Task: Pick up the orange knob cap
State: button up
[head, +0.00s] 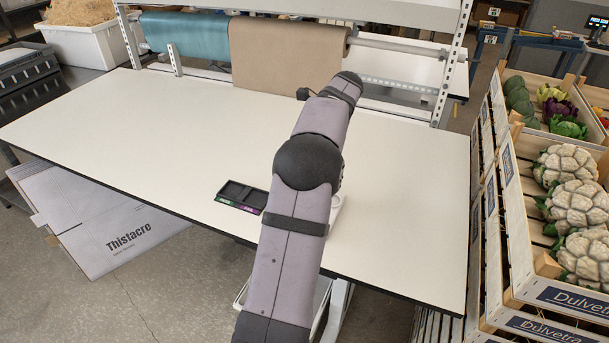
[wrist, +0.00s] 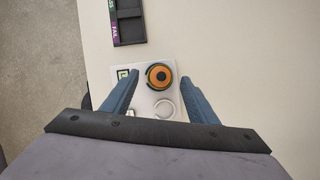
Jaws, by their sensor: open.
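The orange knob cap (wrist: 160,76) shows in the wrist view as an orange disc with a dark centre, inside a dark ring. It sits on a white panel (wrist: 146,101) on the table. My gripper (wrist: 161,80) is open, with one blue finger on each side of the cap in the picture. I cannot tell how far above the cap the fingertips are. In the head view my arm hides the cap, the gripper and most of the white panel; only a sliver of something white (head: 336,212) shows beside the arm.
A black tray with compartments (head: 240,196) lies near the front edge of the white table (head: 410,190), left of my arm; it also shows in the wrist view (wrist: 129,28). A pale ring (wrist: 164,108) is on the panel below the cap. Vegetable crates (head: 505,185) stand at the right.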

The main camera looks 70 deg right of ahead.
jog(key=shift+p+x, duration=0.9)
jog(key=shift+x, duration=1.45)
jog(key=shift+s+d+f, duration=0.1)
jog(key=shift+s, duration=0.1)
jog(key=c, duration=1.3)
